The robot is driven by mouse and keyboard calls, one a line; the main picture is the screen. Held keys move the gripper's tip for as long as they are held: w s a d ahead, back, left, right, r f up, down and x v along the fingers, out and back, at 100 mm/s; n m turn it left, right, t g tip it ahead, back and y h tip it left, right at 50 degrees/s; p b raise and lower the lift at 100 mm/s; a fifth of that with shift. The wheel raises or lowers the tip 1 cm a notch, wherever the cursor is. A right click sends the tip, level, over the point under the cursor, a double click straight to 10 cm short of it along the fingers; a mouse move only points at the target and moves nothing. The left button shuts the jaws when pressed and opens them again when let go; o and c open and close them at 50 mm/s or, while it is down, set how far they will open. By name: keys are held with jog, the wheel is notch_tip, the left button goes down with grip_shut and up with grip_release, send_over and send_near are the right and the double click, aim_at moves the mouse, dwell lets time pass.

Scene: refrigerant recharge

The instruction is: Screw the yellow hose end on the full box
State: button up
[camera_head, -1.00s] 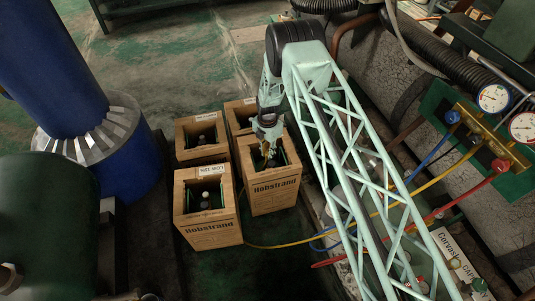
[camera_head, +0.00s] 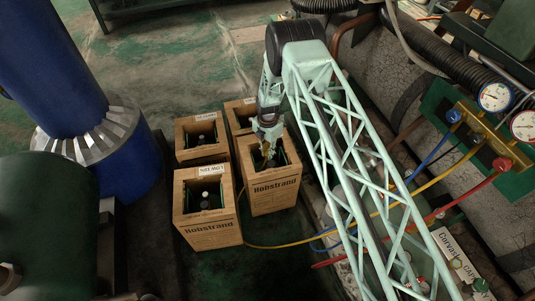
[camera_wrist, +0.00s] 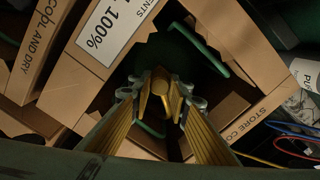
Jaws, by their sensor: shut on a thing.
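The full box, a wooden crate marked "Hobstrand" (camera_head: 274,193), stands to the right in the group. In the wrist view its label reads "100%" (camera_wrist: 95,42). My gripper (camera_head: 267,155) reaches down into its open top. In the wrist view my gripper's yellow fingers (camera_wrist: 161,95) are shut on a small brass-yellow piece, apparently the yellow hose end (camera_wrist: 162,84). Whether it touches the bottle valve is hidden by the fingers. The yellow hose (camera_head: 285,244) runs from the gauge manifold, under my arm, along the floor to the boxes.
Other crates stand close by: front left (camera_head: 207,232), back left (camera_head: 186,153) and behind the full box (camera_head: 230,112). The gauge manifold (camera_head: 485,140) with blue and red hoses is at right. A blue column (camera_head: 75,90) stands left.

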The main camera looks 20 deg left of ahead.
jog(key=shift+f+b, duration=0.55)
jog(key=shift+f, duration=0.4)
dwell(1.1)
jog(key=shift+m, duration=0.3)
